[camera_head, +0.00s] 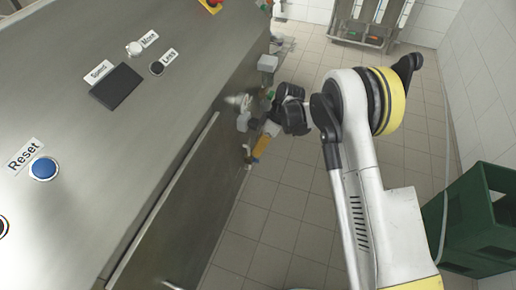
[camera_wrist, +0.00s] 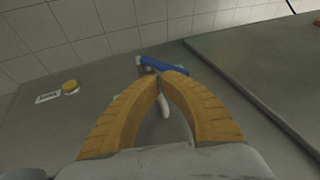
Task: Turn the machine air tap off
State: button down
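In the wrist view a blue lever handle (camera_wrist: 165,65) on a small metal fitting sticks out from the grey steel machine surface; it looks like the air tap. My gripper's two yellow ribbed fingers (camera_wrist: 160,76) arch together and their tips meet just in front of the lever. I cannot tell whether the tips touch it. A pale rounded piece (camera_wrist: 165,108) shows between the fingers. In the head view my gripper (camera_head: 255,155) is beside the machine's side, and the tap is too small and hidden to make out clearly.
The steel machine (camera_head: 190,60) fills the left, with a blue Reset button (camera_head: 43,168) on its panel. Grey fittings (camera_head: 267,63) stick out of its side near my arm. A yellow button (camera_wrist: 71,87) sits left of the lever. A green crate (camera_head: 478,220) stands at the right on tiled floor.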

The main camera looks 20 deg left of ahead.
jog(key=shift+s+a+f+b, duration=0.1)
jog(key=shift+s+f+b, duration=0.1)
jog(key=shift+s, duration=0.45)
jog(key=shift+s+f+b, duration=0.1)
jog(key=shift+s+b, duration=0.1)
jog(key=shift+s, duration=0.4)
jog(key=shift+w, duration=0.1)
